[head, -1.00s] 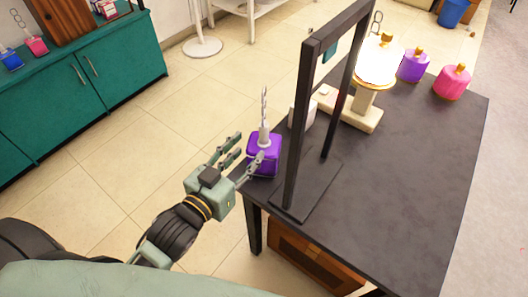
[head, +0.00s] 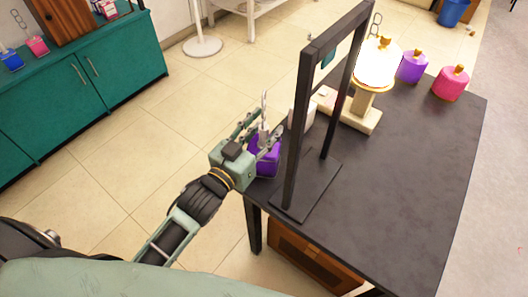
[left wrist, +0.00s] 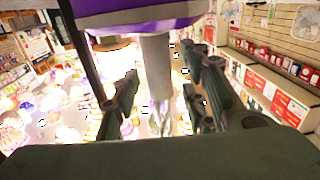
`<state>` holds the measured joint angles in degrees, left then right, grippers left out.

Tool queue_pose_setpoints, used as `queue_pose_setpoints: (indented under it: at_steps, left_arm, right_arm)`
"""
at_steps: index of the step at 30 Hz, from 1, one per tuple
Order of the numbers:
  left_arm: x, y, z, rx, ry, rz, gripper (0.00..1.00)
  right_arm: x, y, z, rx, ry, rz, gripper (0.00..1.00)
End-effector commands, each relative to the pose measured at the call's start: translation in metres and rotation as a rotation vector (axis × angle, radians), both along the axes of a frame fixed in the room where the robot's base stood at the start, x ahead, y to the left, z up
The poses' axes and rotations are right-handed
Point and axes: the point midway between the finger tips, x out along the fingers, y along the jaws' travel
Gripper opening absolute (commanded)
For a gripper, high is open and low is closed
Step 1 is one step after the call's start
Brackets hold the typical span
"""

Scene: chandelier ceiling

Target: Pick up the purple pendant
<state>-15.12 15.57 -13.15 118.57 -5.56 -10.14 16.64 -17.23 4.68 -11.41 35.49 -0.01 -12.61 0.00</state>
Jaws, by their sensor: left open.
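The purple pendant (head: 264,160) has a boxy purple body with a silver neck and a twisted silver piece rising from its top. It is at the left corner of the dark table; whether it rests on the top is hidden. My left gripper (head: 262,132) reaches it from the left, fingers open on either side of its neck. The left wrist view shows the purple body (left wrist: 150,20) at the top and the pale neck (left wrist: 157,70) between the spread fingers (left wrist: 163,95). Contact cannot be told. My right gripper is out of view.
A black upright frame (head: 298,130) stands just right of the pendant on the dark table (head: 400,180). Behind it are a lit gold-rimmed lamp (head: 376,65), another purple pendant (head: 412,67) and a pink one (head: 451,84). A teal cabinet (head: 85,90) stands left across open floor.

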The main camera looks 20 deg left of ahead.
Motion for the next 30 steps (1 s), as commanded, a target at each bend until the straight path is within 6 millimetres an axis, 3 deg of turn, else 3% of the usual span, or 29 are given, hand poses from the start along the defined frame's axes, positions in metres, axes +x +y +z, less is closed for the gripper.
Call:
queue_pose_setpoints:
  at_steps: [6, 19, 30]
  left_arm:
    - [0.0001, -0.0001, -0.0007, 0.0, 0.001, 0.0, 0.39]
    - [-0.0001, 0.0, -0.0006, 0.001, 0.001, 0.0, 0.01]
    - [-0.0002, 0.0, -0.0007, 0.0, 0.002, 0.0, 0.0]
  right_arm:
    - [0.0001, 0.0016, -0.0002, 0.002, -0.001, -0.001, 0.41]
    - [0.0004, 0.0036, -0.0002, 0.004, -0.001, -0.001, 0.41]
    - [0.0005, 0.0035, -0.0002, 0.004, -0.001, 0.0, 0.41]
